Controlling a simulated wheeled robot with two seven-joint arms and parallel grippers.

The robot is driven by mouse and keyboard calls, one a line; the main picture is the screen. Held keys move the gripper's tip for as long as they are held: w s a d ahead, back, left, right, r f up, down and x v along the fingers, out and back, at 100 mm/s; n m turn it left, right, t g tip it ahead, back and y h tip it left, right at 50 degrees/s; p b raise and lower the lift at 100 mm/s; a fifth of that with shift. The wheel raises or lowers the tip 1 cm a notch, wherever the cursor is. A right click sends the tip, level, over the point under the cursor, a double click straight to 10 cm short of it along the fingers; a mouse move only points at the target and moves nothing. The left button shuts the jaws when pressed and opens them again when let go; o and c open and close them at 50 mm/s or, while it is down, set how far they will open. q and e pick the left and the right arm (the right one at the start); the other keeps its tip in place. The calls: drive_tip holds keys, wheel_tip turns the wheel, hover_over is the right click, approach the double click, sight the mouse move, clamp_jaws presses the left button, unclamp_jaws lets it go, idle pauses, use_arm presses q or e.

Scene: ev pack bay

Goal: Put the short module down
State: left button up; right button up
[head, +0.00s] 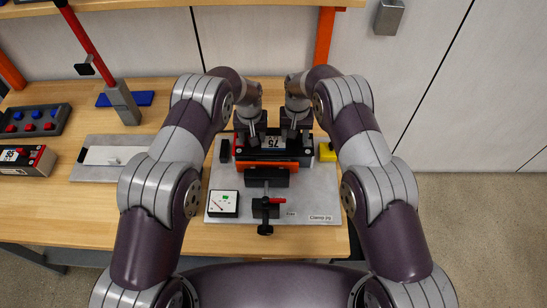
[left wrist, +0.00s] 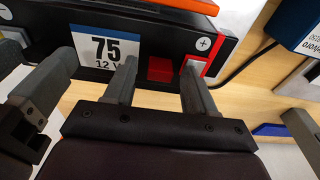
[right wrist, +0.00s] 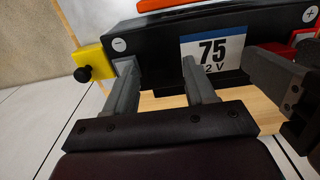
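Neither pair is visibly closed on anything.
A black clamp with a red handle (head: 277,200) stands at the near side of the jig, beside a gauge (head: 223,203). At left are a grey plate (head: 90,172), another module (head: 40,160), a tray (head: 35,120) and a red post (head: 92,45).

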drive_tip(key=shift+r, duration=0.2)
wheel_tip(320, 180, up, 7)
drive_tip(key=shift+s+r, duration=0.1)
drive_tip(key=shift+r, duration=0.05)
use_arm(q)
wheel_tip(320, 180, up, 12)
drive_tip(key=s, duration=0.1)
drive_tip(key=shift+s, duration=0.2)
